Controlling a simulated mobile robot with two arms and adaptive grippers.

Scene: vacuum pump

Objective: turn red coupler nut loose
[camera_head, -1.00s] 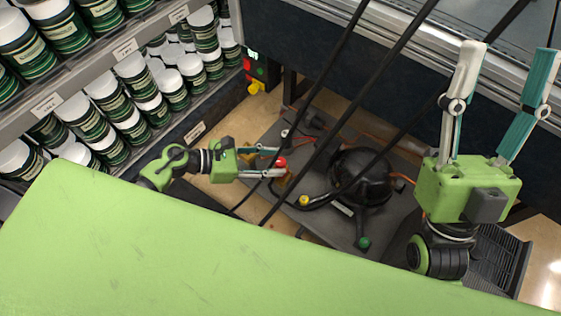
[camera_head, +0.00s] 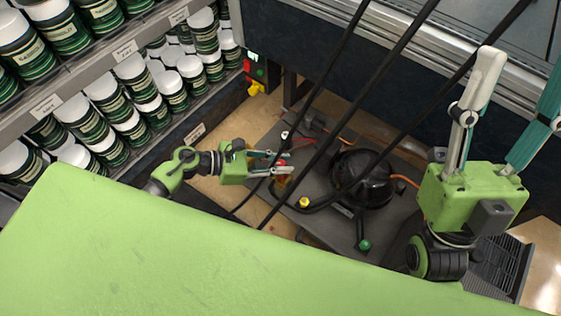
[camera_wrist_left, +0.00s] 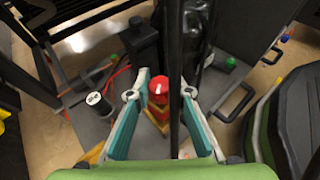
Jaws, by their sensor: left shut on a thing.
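The red coupler nut (camera_head: 281,165) sits on the pump assembly on a dark grey plate, mostly hidden by my fingers in the head view. In the left wrist view the red nut (camera_wrist_left: 158,87) lies between the fingertips, with a dark cable crossing in front. My left gripper (camera_head: 288,163) is shut on the nut, its fingers on either side of it; it also shows in the left wrist view (camera_wrist_left: 166,90). My right gripper (camera_head: 523,75) is open and empty at the right, fingers pointing up, away from the pump.
A black round pump body (camera_head: 362,178) stands right of the nut. A yellow cap (camera_head: 304,202) and a green cap (camera_head: 365,245) are close by. Dark cables cross in front. Shelves of green cans fill the left, and a green panel (camera_head: 130,245) covers the front.

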